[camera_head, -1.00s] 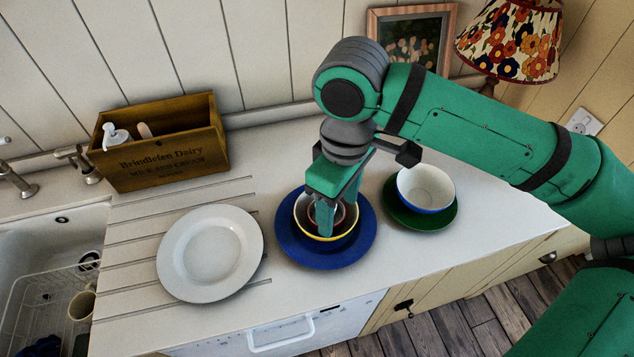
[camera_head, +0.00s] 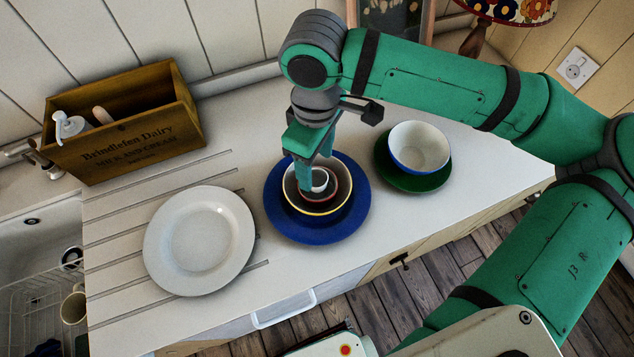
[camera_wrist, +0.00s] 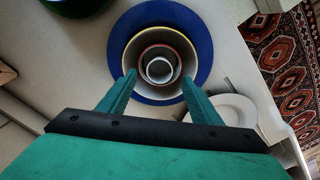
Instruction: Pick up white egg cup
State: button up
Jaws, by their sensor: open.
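The white egg cup (camera_head: 319,180) stands inside a reddish-brown bowl (camera_head: 331,194), which sits in a larger yellow-rimmed bowl (camera_head: 322,211) on a blue plate (camera_head: 348,222). In the wrist view the egg cup (camera_wrist: 159,70) is the innermost ring of the nest. My gripper (camera_head: 316,176) is over the bowls, with its fingers pointing down near the egg cup. In the wrist view my gripper (camera_wrist: 158,82) is open, its fingers apart and empty, with the egg cup ahead of the gap between them. Part of the nest is hidden behind my fingers in the head view.
A white plate (camera_head: 235,251) lies to the left. A white-and-blue bowl (camera_head: 418,150) on a green plate (camera_head: 413,184) stands to the right. A wooden crate (camera_head: 170,134) with a dispenser is at the back left, beside the sink (camera_head: 25,250). Bare counter (camera_head: 480,165) lies right.

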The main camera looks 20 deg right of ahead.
aim_at(317, 184)
notch_tip(317, 184, down, 5)
jog(key=shift+d+r, duration=0.1)
jog(key=shift+d, duration=0.05)
jog(key=shift+c, duration=0.5)
jog(key=c, duration=1)
